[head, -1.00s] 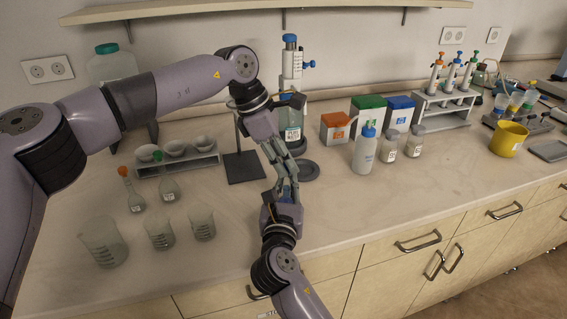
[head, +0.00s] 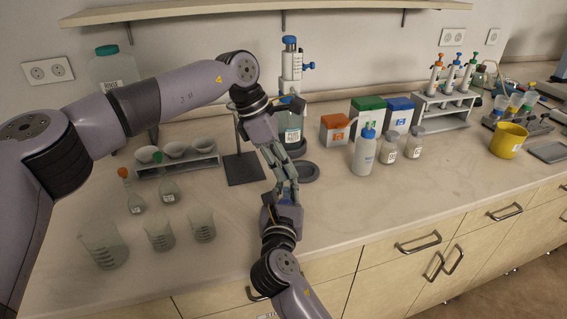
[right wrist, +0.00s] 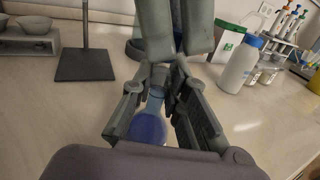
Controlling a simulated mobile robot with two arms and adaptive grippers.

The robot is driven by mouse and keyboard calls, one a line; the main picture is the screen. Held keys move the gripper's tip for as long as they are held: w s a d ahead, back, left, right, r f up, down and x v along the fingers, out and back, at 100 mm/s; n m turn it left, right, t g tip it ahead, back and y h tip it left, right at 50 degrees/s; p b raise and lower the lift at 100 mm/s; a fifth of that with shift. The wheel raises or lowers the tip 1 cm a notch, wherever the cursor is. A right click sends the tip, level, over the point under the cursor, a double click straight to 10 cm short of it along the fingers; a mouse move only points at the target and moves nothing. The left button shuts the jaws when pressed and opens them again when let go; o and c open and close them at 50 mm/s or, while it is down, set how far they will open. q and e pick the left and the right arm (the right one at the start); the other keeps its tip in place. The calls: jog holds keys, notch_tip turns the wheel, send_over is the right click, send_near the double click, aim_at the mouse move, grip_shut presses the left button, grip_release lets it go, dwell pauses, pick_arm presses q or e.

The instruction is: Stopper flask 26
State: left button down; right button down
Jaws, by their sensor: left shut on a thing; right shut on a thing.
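A small flask with blue contents (right wrist: 148,128) sits between the fingers of my right gripper (right wrist: 158,112) in the right wrist view. Its pale neck (right wrist: 154,98) rises between them. My right gripper (head: 284,198) is shut on it near the counter's front in the head view. My left gripper (head: 287,178) comes down from above, its fingers (right wrist: 175,50) meeting just over the neck. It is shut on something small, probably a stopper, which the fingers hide. Whether that piece touches the flask mouth, and any number on the flask, I cannot tell.
Two stoppered flasks, orange (head: 135,200) and green (head: 168,188), stand at left behind several beakers (head: 160,235). A stand base (head: 246,168) and bottle-top dispenser (head: 291,120) are behind my grippers. A wash bottle (head: 364,152) stands to their right. The counter's front right is clear.

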pick_arm(q)
jog(key=shift+f, duration=0.45)
pick_arm(e)
jog(key=shift+a, duration=0.1)
pick_arm(q)
jog(key=c, duration=1.8)
grip_release()
jog(key=shift+c, duration=0.2)
jog(key=shift+o, duration=1.2)
jog(key=shift+w, duration=0.1)
pick_arm(e)
jog(key=shift+w, duration=0.1)
pick_arm(q)
jog(key=shift+o, duration=0.9)
jog(key=shift+r, duration=0.1)
jog(key=shift+r, duration=0.1)
jog(key=v, duration=1.1)
jog(key=shift+a+r, duration=0.15)
jog(key=shift+r, duration=0.25)
